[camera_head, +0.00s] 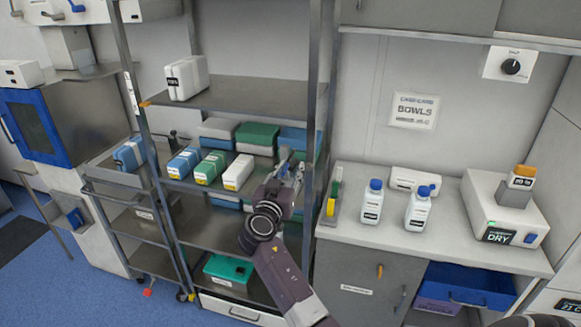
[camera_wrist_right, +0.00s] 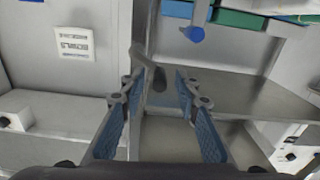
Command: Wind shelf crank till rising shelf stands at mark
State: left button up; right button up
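My right gripper (camera_head: 287,168) is in front of the right post of the shelf rack (camera_head: 317,80) in the head view. In the right wrist view, its two blue-padded fingers (camera_wrist_right: 158,85) are apart. The grey bent crank (camera_wrist_right: 141,56) ends in a dark grip (camera_wrist_right: 160,78) in the gap between the fingertips; I cannot tell whether they touch it. In the head view the crank is hidden or too small to tell. An upper grey shelf (camera_head: 250,97), with an orange piece at its left front corner, carries a white container (camera_head: 187,78). No clear height mark shows.
A lower shelf holds blue, green and white packs (camera_head: 209,168) and bins (camera_head: 257,137). To the right, a counter (camera_head: 380,228) carries two bottles (camera_head: 372,202) and a white device (camera_head: 503,210). A blue knob (camera_wrist_right: 195,34) shows near the crank in the wrist view.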

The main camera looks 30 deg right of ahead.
grip_shut()
dwell(0.4)
jog(key=shift+s+d+f+n+b, duration=0.1)
jog(key=shift+f+n+b, duration=0.75)
jog(key=shift+n, duration=1.8)
jog(key=shift+s+d+f+n+b, duration=0.1)
jog(key=shift+f+n+b, duration=0.7)
jog(key=shift+n, duration=1.8)
jog(key=shift+s+d+f+n+b, duration=0.1)
jog(key=shift+f+n+b, duration=0.35)
jog(key=shift+f+n, duration=1.5)
jog(key=shift+r+n, duration=0.7)
jog(key=shift+n, duration=0.1)
grip_release()
